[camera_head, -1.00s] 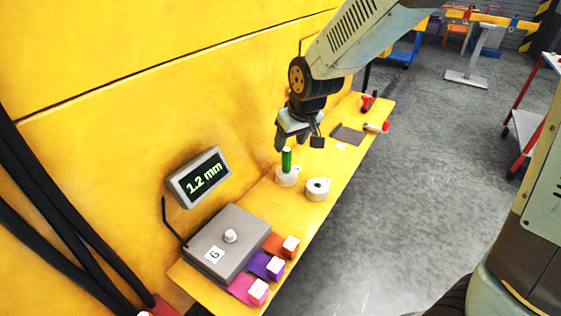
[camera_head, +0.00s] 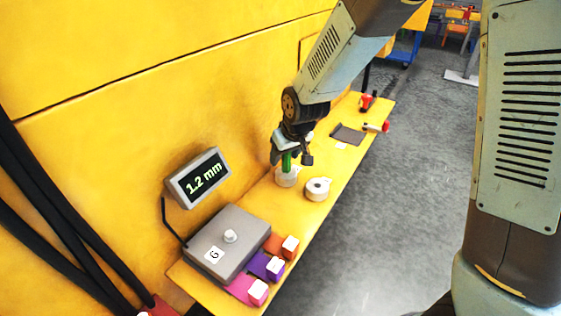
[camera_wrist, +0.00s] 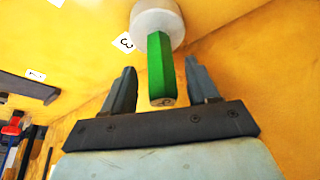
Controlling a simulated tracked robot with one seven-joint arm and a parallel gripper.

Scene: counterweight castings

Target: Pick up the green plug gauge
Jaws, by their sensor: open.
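The green plug gauge (camera_head: 286,162) stands upright in a white round holder (camera_head: 286,178) on the yellow shelf. In the wrist view the green plug gauge (camera_wrist: 160,68) rises from the white holder (camera_wrist: 157,22) beside a label marked 3. My gripper (camera_head: 292,158) is at the gauge in the head view, partly covering its top. In the wrist view my gripper (camera_wrist: 163,85) is open, with one finger on each side of the gauge and a gap showing at both sides.
A second white ring (camera_head: 317,189) sits close to the right of the holder. A grey box (camera_head: 228,240), a display (camera_head: 199,177) reading 1.2 mm and coloured blocks (camera_head: 267,267) stand nearer. A dark plate (camera_head: 348,134) and red-handled tools lie farther along. The yellow wall is close on the left.

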